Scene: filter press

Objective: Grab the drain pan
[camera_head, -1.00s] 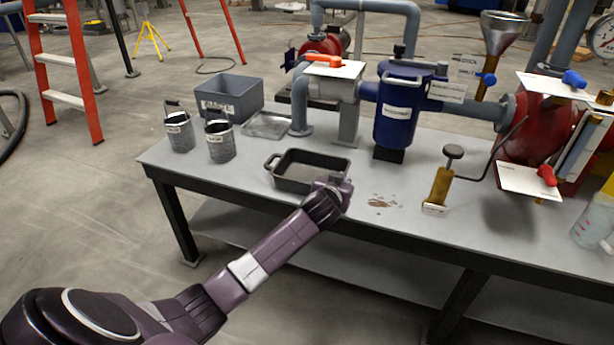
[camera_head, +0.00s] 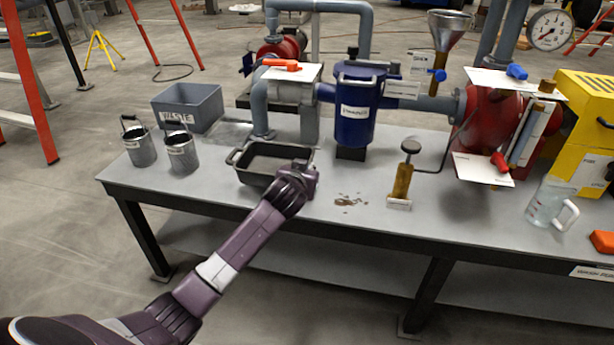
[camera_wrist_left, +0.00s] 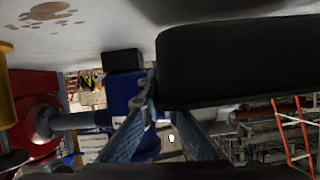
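The drain pan (camera_head: 262,181) is a dark grey rectangular pan with a loop handle at its left end. It appears to rest on the bench near the front edge, left of centre. My left gripper (camera_head: 303,180) is at its front right corner and covers that corner. In the left wrist view, the pan (camera_wrist_left: 240,62) is a large dark block close to the camera. The fingers of my left gripper (camera_wrist_left: 162,105) reach up to its end, and the pan hides part of one finger. I cannot tell whether they grip it. My right gripper is not in view.
Two metal buckets (camera_head: 182,157) and a grey waste bin (camera_head: 188,108) stand left of the pan. A blue filter housing (camera_head: 355,112) is behind it. A brown spill (camera_head: 348,201) and a brass hand pump (camera_head: 402,183) are to its right, with a clear jug (camera_head: 548,204) farther right.

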